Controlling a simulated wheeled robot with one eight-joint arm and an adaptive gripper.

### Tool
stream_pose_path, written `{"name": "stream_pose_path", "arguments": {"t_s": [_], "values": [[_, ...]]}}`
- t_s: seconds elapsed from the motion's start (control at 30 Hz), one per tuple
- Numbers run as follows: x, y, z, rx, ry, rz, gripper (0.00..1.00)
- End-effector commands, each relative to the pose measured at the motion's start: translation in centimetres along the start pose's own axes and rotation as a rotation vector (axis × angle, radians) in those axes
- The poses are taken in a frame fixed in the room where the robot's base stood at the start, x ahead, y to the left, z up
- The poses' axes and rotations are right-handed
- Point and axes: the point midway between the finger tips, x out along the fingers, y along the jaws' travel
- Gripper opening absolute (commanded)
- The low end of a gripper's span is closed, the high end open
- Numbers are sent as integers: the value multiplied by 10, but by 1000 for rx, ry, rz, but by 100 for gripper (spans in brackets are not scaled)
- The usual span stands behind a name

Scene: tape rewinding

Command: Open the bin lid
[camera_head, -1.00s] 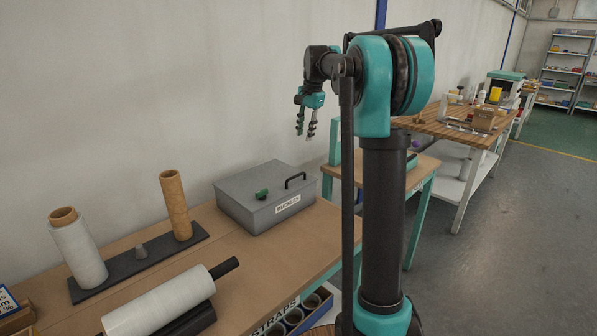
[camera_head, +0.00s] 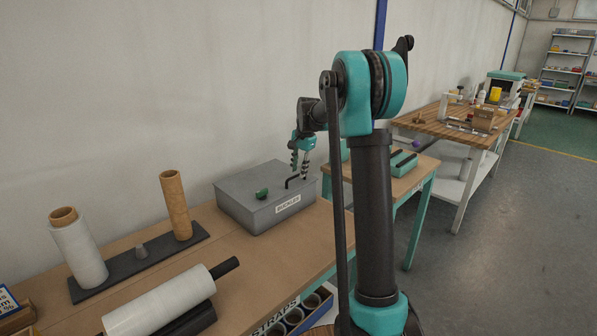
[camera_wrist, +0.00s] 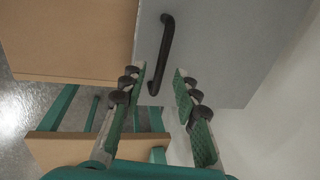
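The bin is a grey metal box (camera_head: 240,205) with a shut lid (camera_head: 250,184) and a label reading "BUCKLES", on the far part of the wooden bench. A dark bar handle (camera_head: 289,182) stands near the lid's right edge. My gripper (camera_head: 300,170) points down just above the handle, open and empty. In the wrist view the handle (camera_wrist: 165,50) shows on the grey lid (camera_wrist: 215,45), ahead of the spread fingers (camera_wrist: 160,75). I cannot tell whether a finger touches it.
On the bench (camera_head: 235,262) stand a brown core (camera_head: 175,205) and a white roll (camera_head: 78,250) on a dark base. Another white roll (camera_head: 165,302) lies in front. A wall is behind the box. A smaller table (camera_head: 415,176) stands to the right.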

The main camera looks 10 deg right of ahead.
Motion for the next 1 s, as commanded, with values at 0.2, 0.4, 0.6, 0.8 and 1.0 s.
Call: {"name": "stream_pose_path", "arguments": {"t_s": [0.2,0.4,0.6,0.8,1.0], "values": [[10,0,0,0,0,0,31],[11,0,0,0,0,0,31],[10,0,0,0,0,0,10],[10,0,0,0,0,0,0],[10,0,0,0,0,0,0]]}}
